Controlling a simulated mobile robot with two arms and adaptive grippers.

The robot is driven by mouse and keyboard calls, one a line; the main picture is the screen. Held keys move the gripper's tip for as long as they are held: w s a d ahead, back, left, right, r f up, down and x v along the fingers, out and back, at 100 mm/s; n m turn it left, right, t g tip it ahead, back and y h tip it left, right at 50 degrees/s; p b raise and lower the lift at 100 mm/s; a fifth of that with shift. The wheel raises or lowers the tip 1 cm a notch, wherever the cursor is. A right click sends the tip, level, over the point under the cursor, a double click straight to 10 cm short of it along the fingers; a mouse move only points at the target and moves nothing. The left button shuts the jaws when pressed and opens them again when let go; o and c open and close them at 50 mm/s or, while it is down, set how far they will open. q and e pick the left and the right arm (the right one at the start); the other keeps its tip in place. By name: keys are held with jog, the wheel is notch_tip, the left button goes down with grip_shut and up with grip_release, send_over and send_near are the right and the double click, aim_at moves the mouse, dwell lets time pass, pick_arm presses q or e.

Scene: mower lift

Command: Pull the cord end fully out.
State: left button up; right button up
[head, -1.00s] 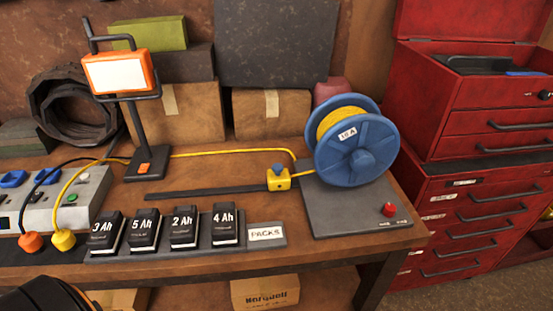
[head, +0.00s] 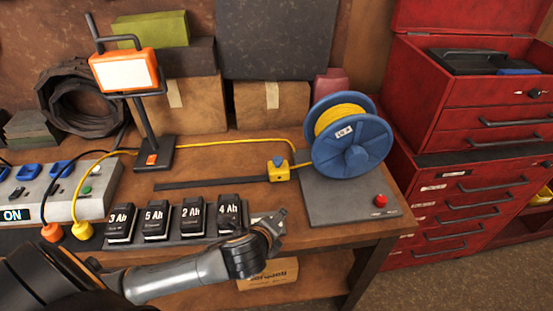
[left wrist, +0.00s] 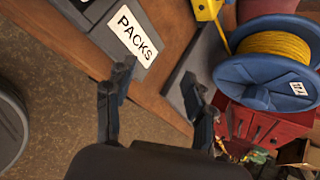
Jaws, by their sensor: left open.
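The blue cord reel (head: 352,150) holds wound yellow cord (head: 338,116) and stands on a grey base at the bench's right. A yellow block with a blue knob (head: 279,171) sits left of it, at the end of a flat dark strip (head: 212,183). Yellow cord runs from near the block along the bench to a yellow plug (head: 82,230) at the power strip. My left gripper (head: 277,222) is open and empty, above the bench's front edge by the packs. In the left wrist view its fingers (left wrist: 158,80) are spread, with the reel (left wrist: 262,72) and block (left wrist: 208,8) beyond.
A row of battery packs (head: 156,222) lies left of my gripper. A red button (head: 381,200) is on the reel base. The power strip (head: 60,200) shows ON. A work lamp (head: 125,72) stands behind; a red tool cabinet (head: 465,180) is at right.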

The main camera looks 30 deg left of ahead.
aim_at(277, 160)
pick_arm(q)
jog(key=w+a+r+m+t+y, duration=0.1)
jog(key=w+a+r+m+t, duration=0.2)
jog(key=w+a+r+m, duration=0.65)
jog(key=w+f+m+p, duration=0.1)
jog(key=w+f, duration=0.3)
jog(key=w+f+m, duration=0.1)
jog(key=w+f, duration=0.3)
jog(key=w, duration=0.1)
jog(key=shift+w+f+m+p, duration=0.25)
jog(key=shift+p, duration=0.15)
grip_shut()
